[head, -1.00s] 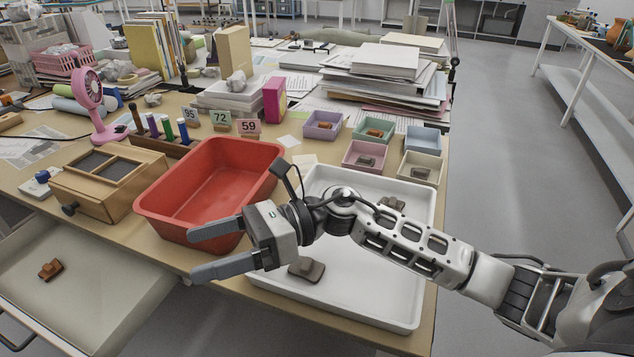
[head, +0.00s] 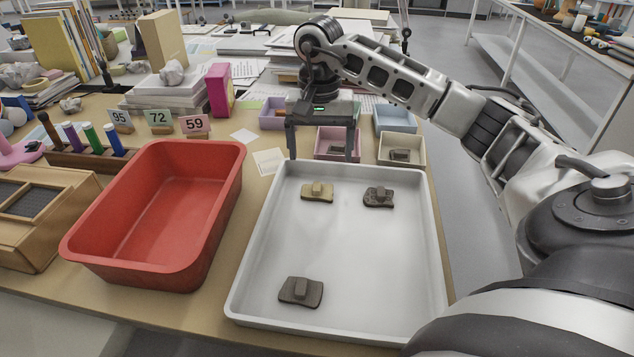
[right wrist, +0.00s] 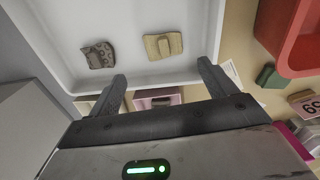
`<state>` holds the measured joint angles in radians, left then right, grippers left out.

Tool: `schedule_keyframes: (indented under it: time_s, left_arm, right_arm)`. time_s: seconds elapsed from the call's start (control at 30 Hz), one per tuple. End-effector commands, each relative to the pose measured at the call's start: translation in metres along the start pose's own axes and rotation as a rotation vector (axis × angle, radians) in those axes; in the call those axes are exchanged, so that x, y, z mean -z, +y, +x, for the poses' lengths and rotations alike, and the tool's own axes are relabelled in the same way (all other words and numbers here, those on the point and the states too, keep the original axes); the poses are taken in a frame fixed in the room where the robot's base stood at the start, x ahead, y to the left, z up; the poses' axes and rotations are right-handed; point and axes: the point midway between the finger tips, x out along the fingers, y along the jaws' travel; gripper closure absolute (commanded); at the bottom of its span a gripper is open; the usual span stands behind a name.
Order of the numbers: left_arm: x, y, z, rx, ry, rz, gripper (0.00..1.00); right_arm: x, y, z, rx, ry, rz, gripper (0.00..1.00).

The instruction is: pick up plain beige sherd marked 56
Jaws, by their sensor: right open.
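My left gripper is out of view.
The tray also holds a dark patterned sherd (head: 379,197) to the right and a dark grey-brown sherd (head: 300,291) at the front left. A red bin (head: 160,215) stands left of the tray. Small coloured boxes, including a cream one (head: 402,150), stand behind it.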

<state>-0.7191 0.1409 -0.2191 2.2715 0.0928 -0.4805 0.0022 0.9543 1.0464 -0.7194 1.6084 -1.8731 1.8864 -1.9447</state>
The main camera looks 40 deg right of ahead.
Motion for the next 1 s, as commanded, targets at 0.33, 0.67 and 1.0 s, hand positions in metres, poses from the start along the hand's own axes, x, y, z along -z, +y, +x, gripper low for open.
schedule_keyframes:
  time_s: [0.33,0.67,1.0]
  left_arm:
    - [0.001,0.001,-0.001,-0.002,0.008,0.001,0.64]
    - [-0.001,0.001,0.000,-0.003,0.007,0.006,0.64]
    - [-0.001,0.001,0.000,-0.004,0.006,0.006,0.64]
  right_arm:
    - [-0.001,-0.002,0.034,0.002,-0.001,-0.001,0.16]
    - [-0.005,-0.007,0.078,0.002,-0.001,0.000,0.16]
    - [-0.004,-0.007,0.080,0.003,0.001,0.000,0.33]
